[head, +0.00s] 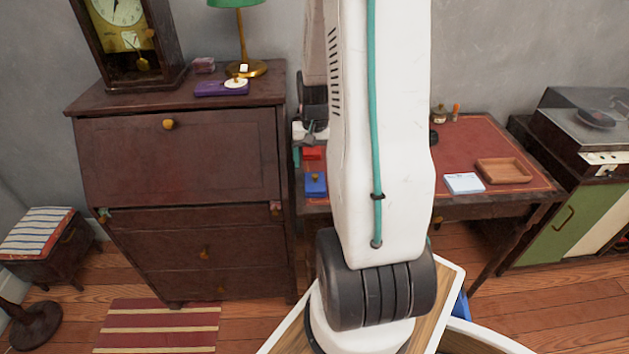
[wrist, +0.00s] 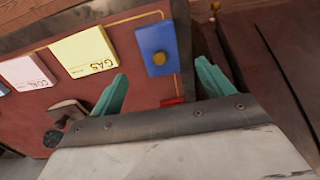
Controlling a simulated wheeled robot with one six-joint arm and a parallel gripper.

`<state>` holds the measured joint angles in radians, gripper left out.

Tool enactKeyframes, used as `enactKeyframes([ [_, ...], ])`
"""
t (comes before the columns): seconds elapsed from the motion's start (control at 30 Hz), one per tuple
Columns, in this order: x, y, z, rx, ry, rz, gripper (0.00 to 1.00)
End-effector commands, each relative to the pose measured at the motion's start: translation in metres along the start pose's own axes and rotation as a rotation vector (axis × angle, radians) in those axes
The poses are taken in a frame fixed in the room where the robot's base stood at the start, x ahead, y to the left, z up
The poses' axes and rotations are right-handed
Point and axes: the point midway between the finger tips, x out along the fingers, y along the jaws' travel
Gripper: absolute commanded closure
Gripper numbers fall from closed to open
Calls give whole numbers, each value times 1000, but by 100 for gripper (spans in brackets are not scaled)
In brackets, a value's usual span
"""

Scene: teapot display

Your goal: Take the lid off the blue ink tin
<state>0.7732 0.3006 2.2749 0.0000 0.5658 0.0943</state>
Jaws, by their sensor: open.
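The blue ink tin (wrist: 148,40) sits near a corner of the red desk top, with its lid on and a round brass knob (wrist: 159,58) on top. It also shows in the head view (head: 316,189) at the desk's front left. My gripper (wrist: 160,84) is open and empty, its two teal fingers apart. In the wrist view the tin appears beyond the fingertips and between their lines, with no contact visible. In the head view my white arm hides most of the gripper and the middle of the desk.
A red item (head: 312,153) sits just behind the tin. A wooden tray (head: 503,171) is at the desk's right. A dark bureau (head: 180,155) stands close on the left.

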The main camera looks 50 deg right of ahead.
Motion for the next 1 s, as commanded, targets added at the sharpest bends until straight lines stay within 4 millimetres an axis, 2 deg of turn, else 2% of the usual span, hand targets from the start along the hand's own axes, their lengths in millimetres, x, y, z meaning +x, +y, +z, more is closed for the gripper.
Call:
enactKeyframes([
  [0.4,56,-1,1,-3,-3,0,20],
  [0.5,63,-1,1,-4,-2,0,20],
  [0.73,64,-1,0,-4,0,0,20],
  [0.9,63,-1,0,-4,0,0,67],
  [1.0,63,-1,0,-4,0,0,68],
])
